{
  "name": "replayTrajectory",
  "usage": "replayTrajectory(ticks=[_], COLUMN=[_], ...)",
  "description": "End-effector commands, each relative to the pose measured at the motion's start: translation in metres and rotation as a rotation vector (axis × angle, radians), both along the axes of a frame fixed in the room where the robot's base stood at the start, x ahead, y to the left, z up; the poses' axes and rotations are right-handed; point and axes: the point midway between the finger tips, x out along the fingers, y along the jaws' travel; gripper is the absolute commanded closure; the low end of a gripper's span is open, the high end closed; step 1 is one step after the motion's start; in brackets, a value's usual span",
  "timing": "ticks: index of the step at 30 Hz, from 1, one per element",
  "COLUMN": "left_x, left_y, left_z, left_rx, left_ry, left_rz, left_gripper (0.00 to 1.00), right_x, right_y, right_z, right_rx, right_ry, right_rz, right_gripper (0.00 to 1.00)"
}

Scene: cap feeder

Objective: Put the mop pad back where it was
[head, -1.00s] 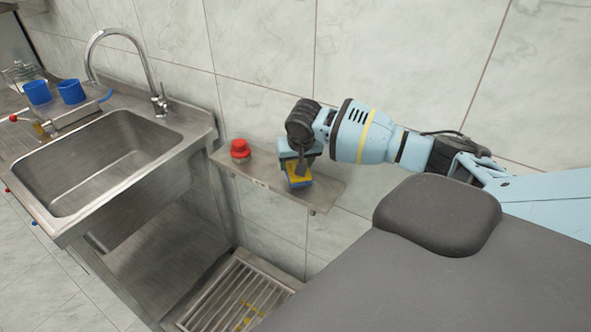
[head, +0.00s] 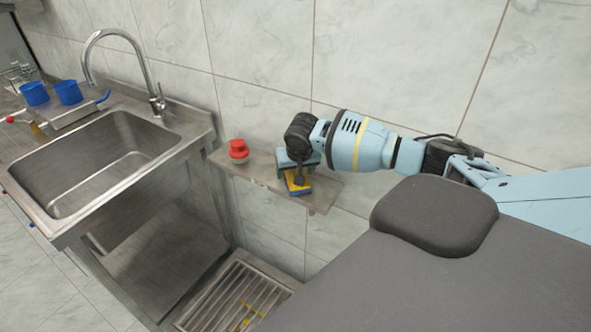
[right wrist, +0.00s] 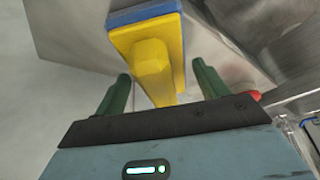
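The mop pad is a blue block with a yellow layer and a yellow handle. In the head view the mop pad (head: 296,188) is at the steel wall shelf, near its right part, partly covered by my right gripper (head: 299,179). In the right wrist view the mop pad (right wrist: 152,66) has its yellow handle between the two green fingers of my right gripper (right wrist: 160,72). The fingers stand apart, with a visible gap on each side of the handle, so the gripper is open. My left gripper is not in view.
The narrow steel shelf (head: 258,172) is fixed to the tiled wall. A red-topped object (head: 238,149) stands on its left part. A steel sink (head: 112,165) with a tap is to the left, with two blue cups (head: 69,92) behind it. A slatted floor grate (head: 237,296) lies below.

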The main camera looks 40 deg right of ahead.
Motion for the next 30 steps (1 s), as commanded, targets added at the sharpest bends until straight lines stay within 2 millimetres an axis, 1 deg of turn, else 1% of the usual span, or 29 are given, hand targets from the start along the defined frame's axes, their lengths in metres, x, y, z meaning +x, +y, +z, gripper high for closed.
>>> replayTrajectory(ticks=[1,2,10,14,17,24,30], left_x=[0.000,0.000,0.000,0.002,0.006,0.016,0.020], left_y=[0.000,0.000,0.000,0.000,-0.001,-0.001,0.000], left_z=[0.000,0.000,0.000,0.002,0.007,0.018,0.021], left_rx=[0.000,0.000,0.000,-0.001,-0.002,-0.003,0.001], left_ry=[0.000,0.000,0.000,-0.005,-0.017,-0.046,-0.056], left_rz=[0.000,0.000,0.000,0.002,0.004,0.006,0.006], left_gripper=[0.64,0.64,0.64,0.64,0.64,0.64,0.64], right_x=[0.000,0.000,0.000,-0.002,-0.006,-0.022,-0.034], right_y=[0.000,0.000,0.000,0.000,0.003,0.012,0.019], right_z=[0.000,0.000,0.001,0.009,0.024,0.070,0.099], right_rx=[0.000,0.000,-0.001,-0.001,-0.001,-0.001,0.000], right_ry=[0.000,0.000,0.000,-0.002,-0.005,-0.007,-0.005], right_rz=[0.000,0.000,0.000,0.000,-0.001,0.001,0.000], right_gripper=[0.21,0.19,0.19,0.19,0.19,0.19,0.19])
